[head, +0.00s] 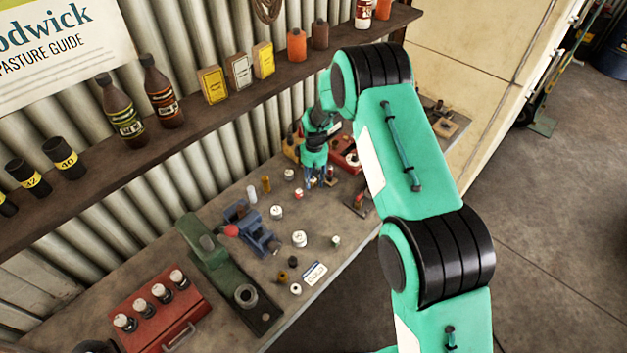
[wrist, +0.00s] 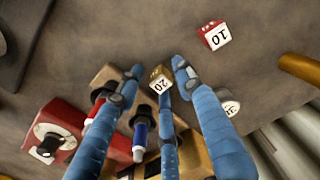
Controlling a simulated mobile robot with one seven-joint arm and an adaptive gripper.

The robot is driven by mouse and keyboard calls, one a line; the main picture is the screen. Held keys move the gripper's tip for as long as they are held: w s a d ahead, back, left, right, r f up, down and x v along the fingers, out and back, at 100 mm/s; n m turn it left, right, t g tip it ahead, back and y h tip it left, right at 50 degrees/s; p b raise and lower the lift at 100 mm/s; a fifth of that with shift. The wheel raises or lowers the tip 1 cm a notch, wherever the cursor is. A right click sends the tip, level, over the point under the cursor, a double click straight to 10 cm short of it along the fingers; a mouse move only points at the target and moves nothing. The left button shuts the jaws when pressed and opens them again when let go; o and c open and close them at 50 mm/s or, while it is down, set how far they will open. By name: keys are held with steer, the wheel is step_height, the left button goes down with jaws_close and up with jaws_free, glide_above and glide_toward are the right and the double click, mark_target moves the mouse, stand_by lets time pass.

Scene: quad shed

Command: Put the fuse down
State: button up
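My gripper (head: 314,186) is low over the far part of the workbench (head: 345,250). The middle finger's tip overlaps the fuse's near edge. Whether the fuse touches the bench is hard to tell. In the head view the fuse cannot be made out among the fingers.
A red fuse marked 10 (wrist: 215,35) lies nearby on bare bench. A round white-faced item (wrist: 229,104) is beside the right finger. A red box (wrist: 60,135), a blue-and-white item (wrist: 140,135) and a brass cylinder (wrist: 299,68) are close. A blue vise (head: 250,228) stands left.

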steer(key=shift+r, duration=0.2)
step_height(320, 180, up, 12)
steer(key=shift+b, duration=0.3)
stand_by(0.6)
steer(key=shift+d+r, duration=0.1)
stand_by(0.6)
step_height(320, 180, up, 16)
steer(key=m+t, duration=0.1)
steer(key=m, duration=0.1)
glide_above(314, 179)
steer(key=s+d, duration=0.5)
steer(key=s, duration=0.1)
steer(key=s+d+r+m+t, duration=0.1)
steer(key=s+d+r, duration=0.2)
steer(key=s+r, duration=0.35)
steer(key=s+d+r+m+t, duration=0.1)
steer(key=s+d+r, duration=0.2)
steer(key=s+r, duration=0.35)
steer(key=s+d+r+m+t, duration=0.1)
steer(key=s+d+r, duration=0.1)
steer(key=s, duration=0.7)
steer(key=s+d+r+m, duration=0.2)
steer(key=s+d+r, duration=0.1)
steer(key=s, duration=0.7)
steer(key=s+d+r+m+t, duration=0.1)
steer(key=s+d+r, duration=0.1)
steer(key=s, duration=0.8)
steer(key=shift+s+d+r+m+t, duration=0.2)
steer(key=shift+d+r+m+t, duration=0.1)
steer(key=shift+r, duration=0.25)
